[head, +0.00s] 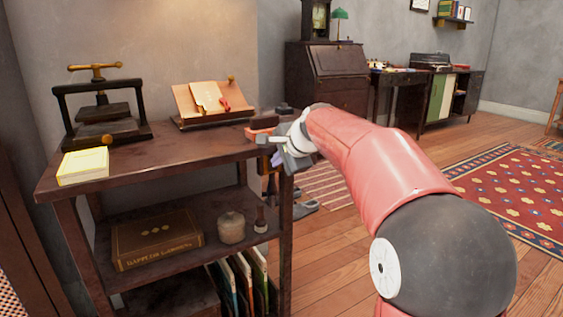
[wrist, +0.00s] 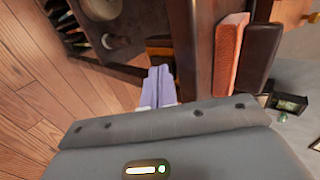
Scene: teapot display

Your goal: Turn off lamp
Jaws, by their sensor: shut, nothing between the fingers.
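A small lamp with a green shade (head: 340,14) stands on top of the dark slant-front desk (head: 327,60) at the back of the head view. I cannot tell whether it is lit. My gripper (head: 277,160) is at the right end of the dark shelf table, well in front of the lamp and apart from it. In the wrist view its pale purple fingers (wrist: 158,84) are together with nothing between them. They point toward the table's end, and I cannot tell whether they touch it.
The shelf table (head: 185,155) bears a book press (head: 100,112), a yellow pad (head: 83,166) and a wooden book stand (head: 180,115). A reddish block (wrist: 229,55) lies close to my gripper. Open wooden floor (head: 345,255) and a red rug (head: 510,195) lie to the right.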

